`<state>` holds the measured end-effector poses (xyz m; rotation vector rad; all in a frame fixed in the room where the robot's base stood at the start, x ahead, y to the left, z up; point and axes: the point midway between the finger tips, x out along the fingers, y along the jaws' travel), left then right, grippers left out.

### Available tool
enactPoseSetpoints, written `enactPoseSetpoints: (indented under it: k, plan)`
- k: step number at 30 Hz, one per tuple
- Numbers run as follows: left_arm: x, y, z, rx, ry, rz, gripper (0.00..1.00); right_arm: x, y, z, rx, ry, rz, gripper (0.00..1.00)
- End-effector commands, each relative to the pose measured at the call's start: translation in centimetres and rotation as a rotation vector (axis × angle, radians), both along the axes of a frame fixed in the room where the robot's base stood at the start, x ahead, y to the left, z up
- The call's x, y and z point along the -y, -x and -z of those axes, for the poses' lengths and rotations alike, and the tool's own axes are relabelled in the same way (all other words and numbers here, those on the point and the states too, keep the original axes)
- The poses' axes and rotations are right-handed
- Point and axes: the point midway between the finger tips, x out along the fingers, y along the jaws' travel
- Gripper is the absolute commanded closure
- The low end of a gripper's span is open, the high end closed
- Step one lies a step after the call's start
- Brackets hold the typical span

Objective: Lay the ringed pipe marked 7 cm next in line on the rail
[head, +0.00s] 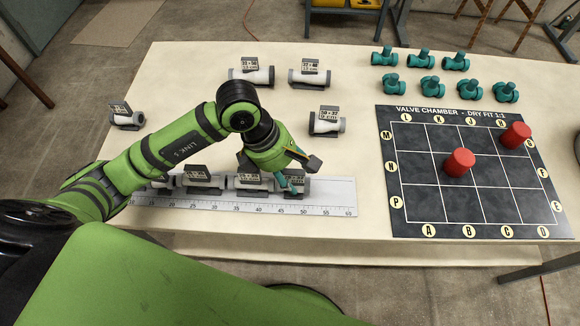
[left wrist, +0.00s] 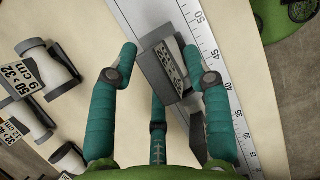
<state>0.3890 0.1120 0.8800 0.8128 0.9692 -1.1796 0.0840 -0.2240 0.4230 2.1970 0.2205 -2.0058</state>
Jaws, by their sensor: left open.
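The rail (head: 330,196) is a pale strip with a printed scale along the table's front. Several grey-and-white tagged pipes lie in line on it, one of them (head: 197,177) left of my gripper. My left gripper (head: 297,181) is open over the rightmost pipe (head: 303,187), partly hiding it. In the left wrist view, the teal fingers (left wrist: 165,75) stand on either side of this pipe (left wrist: 160,65), with its tag between them. I cannot read that tag, so I cannot tell whether it is the 7 cm pipe. My right gripper is not in view.
Loose tagged pipes lie behind the rail: two at the back (head: 262,76) (head: 321,76), one right of my arm (head: 324,125), one far left (head: 128,119). Teal valves (head: 421,58) stand at the back right. A black grid board (head: 420,205) holds two red cylinders (head: 459,162).

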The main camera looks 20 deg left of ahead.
Motion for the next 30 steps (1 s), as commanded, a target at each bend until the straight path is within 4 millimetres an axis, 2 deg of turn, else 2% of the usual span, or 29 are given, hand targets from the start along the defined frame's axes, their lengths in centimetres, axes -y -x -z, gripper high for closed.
enactPoseSetpoints:
  k: [3, 5, 15, 19, 24, 30]
  plan:
    - [-0.1, 0.0, -0.6, 0.001, 0.001, -0.001, 0.51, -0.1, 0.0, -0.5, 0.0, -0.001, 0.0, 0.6]
    - [-0.4, -0.1, -1.2, 0.004, 0.0, -0.002, 0.51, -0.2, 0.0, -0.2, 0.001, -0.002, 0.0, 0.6]
    - [-3.1, 0.6, -7.9, 0.007, -0.001, -0.002, 0.51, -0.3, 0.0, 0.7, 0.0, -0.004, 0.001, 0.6]
    - [-3.9, 0.9, -9.9, 0.005, -0.001, -0.002, 0.51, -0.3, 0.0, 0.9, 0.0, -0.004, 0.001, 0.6]
    - [-4.4, 1.1, -11.2, 0.002, -0.001, -0.001, 0.51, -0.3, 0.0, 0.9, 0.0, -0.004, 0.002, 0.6]
    - [-4.4, 1.2, -11.4, -0.001, 0.0, 0.0, 0.51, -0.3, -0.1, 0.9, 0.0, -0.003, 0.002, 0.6]
